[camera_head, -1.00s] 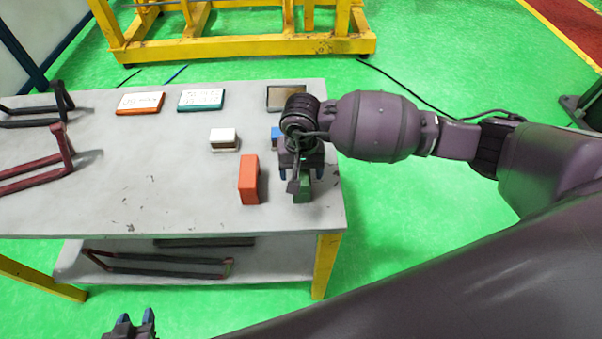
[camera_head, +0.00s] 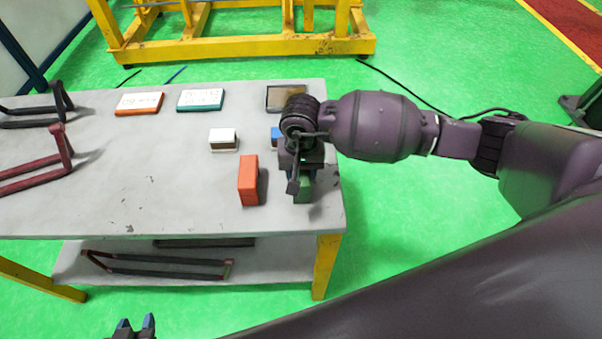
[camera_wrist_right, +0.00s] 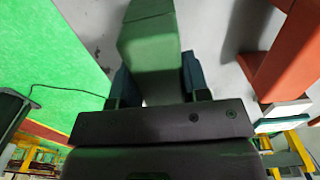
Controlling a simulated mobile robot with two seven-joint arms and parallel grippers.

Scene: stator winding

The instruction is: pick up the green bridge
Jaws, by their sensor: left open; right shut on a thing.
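The green bridge (camera_head: 303,189) is on the grey table near its right front corner, mostly hidden under my right gripper in the head view. In the right wrist view the green bridge (camera_wrist_right: 150,45) stands between the two fingers. My right gripper (camera_wrist_right: 154,82) is shut on it, with one finger on each side. In the head view my right gripper (camera_head: 302,178) points down over it. My left gripper (camera_head: 135,325) is open and empty at the bottom edge, in front of the table and away from the bridge.
An orange block (camera_head: 248,180) stands just left of the green bridge. A white block (camera_head: 223,138) and a partly hidden blue block (camera_head: 275,133) are behind. The table's middle is clear.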

